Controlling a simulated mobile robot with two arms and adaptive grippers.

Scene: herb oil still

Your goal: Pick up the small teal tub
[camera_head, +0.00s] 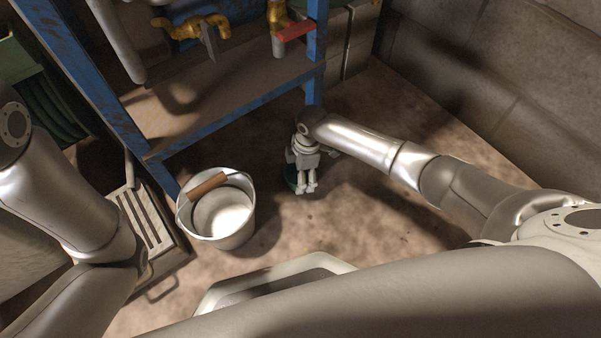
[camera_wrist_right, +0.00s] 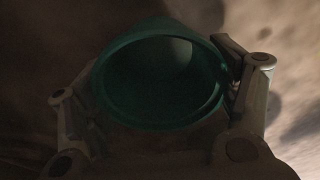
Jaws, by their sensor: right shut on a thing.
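The small teal tub (camera_wrist_right: 160,80) fills the middle of the right wrist view, its round open mouth facing the camera and its inside dark. My right gripper (camera_head: 306,188) is shut on the tub, with one finger against each side of it. In the head view only a dark green edge of the tub (camera_head: 291,178) shows beside the gripper, low over the floor. I cannot tell whether its base touches the floor. My left arm shows at the left of the head view, but its gripper is not visible.
A white bucket (camera_head: 218,212) with a wooden grip stands left of my right gripper. Behind it is a blue-framed rack (camera_head: 225,120) with a shelf and brass valves (camera_head: 195,27). A slatted grate (camera_head: 140,222) lies at left. A block wall (camera_head: 490,75) bounds the right.

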